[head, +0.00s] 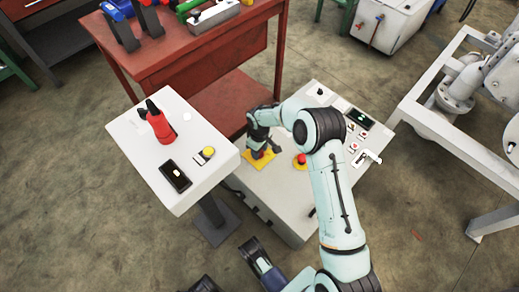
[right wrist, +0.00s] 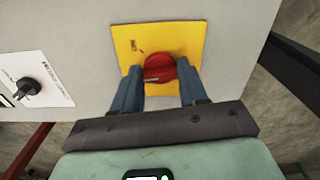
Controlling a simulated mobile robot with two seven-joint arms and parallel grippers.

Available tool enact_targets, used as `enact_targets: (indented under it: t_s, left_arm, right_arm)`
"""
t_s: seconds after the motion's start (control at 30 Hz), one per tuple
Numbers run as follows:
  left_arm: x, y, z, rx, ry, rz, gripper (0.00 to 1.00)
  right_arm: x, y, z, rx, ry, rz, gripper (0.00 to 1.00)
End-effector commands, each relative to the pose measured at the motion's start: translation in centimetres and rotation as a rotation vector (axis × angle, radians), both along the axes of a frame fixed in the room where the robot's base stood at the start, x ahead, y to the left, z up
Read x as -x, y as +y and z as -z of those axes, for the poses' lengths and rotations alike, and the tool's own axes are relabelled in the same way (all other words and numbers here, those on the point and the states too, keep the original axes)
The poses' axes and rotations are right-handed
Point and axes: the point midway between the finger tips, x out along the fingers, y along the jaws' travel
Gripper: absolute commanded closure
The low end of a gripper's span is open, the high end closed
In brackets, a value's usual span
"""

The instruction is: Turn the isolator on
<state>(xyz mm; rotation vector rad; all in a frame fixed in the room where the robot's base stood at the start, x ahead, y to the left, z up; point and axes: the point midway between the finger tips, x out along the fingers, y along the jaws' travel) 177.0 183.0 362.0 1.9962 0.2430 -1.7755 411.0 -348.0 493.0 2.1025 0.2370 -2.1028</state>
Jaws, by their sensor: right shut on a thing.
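The isolator is a red rotary knob (right wrist: 158,70) on a yellow plate (right wrist: 127,42), set in the light grey face of a cabinet. In the head view the yellow plate (head: 262,159) shows at the left end of the grey cabinet, partly covered by my right gripper (head: 257,150). In the right wrist view my right gripper (right wrist: 160,88) has its blue fingers on both sides of the red knob and is shut on it. The small mark on the plate is unreadable.
A black selector switch (right wrist: 25,88) sits on a white label left of the isolator. The grey cabinet (head: 292,205) also bears a red emergency button (head: 300,160). A white pedestal panel (head: 200,180) stands close on the left, a red workbench (head: 190,65) behind.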

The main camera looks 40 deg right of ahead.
Motion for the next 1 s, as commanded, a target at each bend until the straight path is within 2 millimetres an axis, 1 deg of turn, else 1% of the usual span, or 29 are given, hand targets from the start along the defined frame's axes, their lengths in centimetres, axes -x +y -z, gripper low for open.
enact_targets:
  t_s: [0.6, 0.8, 1.0]
  left_arm:
    - [-1.0, -0.1, -0.9, -0.003, -0.032, 0.001, 0.57]
    - [-1.3, -0.2, -1.2, -0.003, -0.044, 0.002, 0.57]
    - [-1.6, -0.2, -1.4, -0.003, -0.054, 0.003, 0.57]
  right_arm:
    - [0.0, 0.1, -0.1, 0.001, 0.0, 0.578, 0.88]
    - [-0.1, 0.1, -0.1, 0.001, -0.001, 0.735, 0.88]
    - [-0.1, 0.1, -0.1, 0.001, -0.002, 0.849, 0.88]
